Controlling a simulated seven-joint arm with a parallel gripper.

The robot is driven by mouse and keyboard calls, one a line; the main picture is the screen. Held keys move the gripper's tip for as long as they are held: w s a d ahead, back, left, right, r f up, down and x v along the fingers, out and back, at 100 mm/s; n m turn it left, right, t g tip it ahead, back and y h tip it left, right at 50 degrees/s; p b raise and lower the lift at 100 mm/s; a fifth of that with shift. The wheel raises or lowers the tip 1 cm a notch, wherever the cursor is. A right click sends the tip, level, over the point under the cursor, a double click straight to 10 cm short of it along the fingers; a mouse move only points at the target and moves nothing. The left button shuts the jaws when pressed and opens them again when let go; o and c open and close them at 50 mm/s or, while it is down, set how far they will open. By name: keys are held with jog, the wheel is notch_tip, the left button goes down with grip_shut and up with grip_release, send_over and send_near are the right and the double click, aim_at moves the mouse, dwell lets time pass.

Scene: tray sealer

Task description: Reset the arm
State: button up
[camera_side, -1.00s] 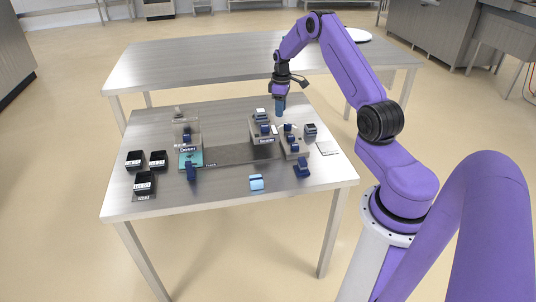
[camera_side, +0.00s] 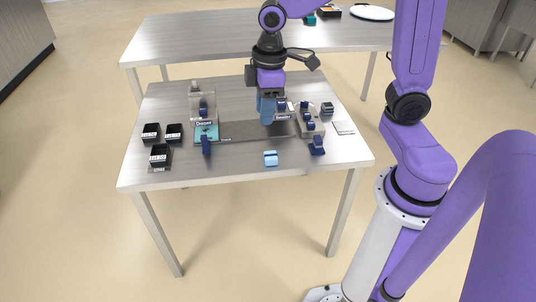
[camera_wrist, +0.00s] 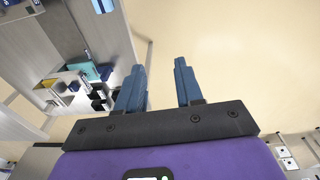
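My gripper (camera_side: 267,108) hangs over the right half of the front table in the side view, in front of the grey block labelled as a station. In the wrist view my gripper (camera_wrist: 162,88) shows two blue fingers apart with nothing between them, so it is open and empty. Beyond the fingers the wrist view shows mostly beige floor, with table parts at the left. The gripper hides part of the dark strip and the station behind it in the side view.
On the front table (camera_side: 250,163) stand several black trays (camera_side: 160,155) at left, a teal-based station (camera_side: 207,133), a dark strip (camera_side: 240,131), a light blue block (camera_side: 270,158) and a dark blue piece (camera_side: 317,145). A second table (camera_side: 200,35) at the back holds a white plate (camera_side: 372,13).

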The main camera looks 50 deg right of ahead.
jog(key=s+n, duration=0.3)
jog(key=s, duration=1.5)
jog(key=shift+s+f+g, duration=0.25)
jog(key=shift+f+g, duration=0.05)
jog(key=shift+f, duration=0.1)
